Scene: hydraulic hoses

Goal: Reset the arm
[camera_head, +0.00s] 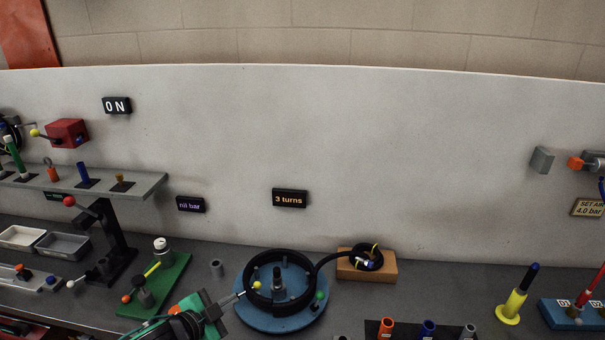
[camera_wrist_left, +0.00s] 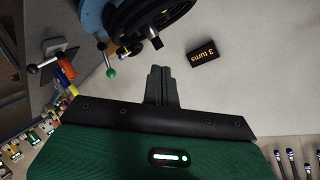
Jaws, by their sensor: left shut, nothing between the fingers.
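My left gripper (camera_head: 222,305) is in the lower middle of the head view, just left of the blue round reel base (camera_head: 303,318). In the left wrist view its two grey fingers (camera_wrist_left: 160,84) lie together, with nothing between them. The black hose drum (camera_head: 282,274) sits on the blue base. A rod with a yellow ball (camera_head: 257,285) reaches from the drum toward the gripper; I cannot tell whether they touch. In the left wrist view the drum (camera_wrist_left: 165,15) is beyond the fingertips. My right gripper is not in view.
A black hose runs to a coil (camera_head: 367,257) on a wooden block (camera_head: 352,270). A green board (camera_head: 160,285) with fittings and a black stand (camera_head: 112,230) are to the left. A "3 turns" sign (camera_head: 290,198) is on the panel.

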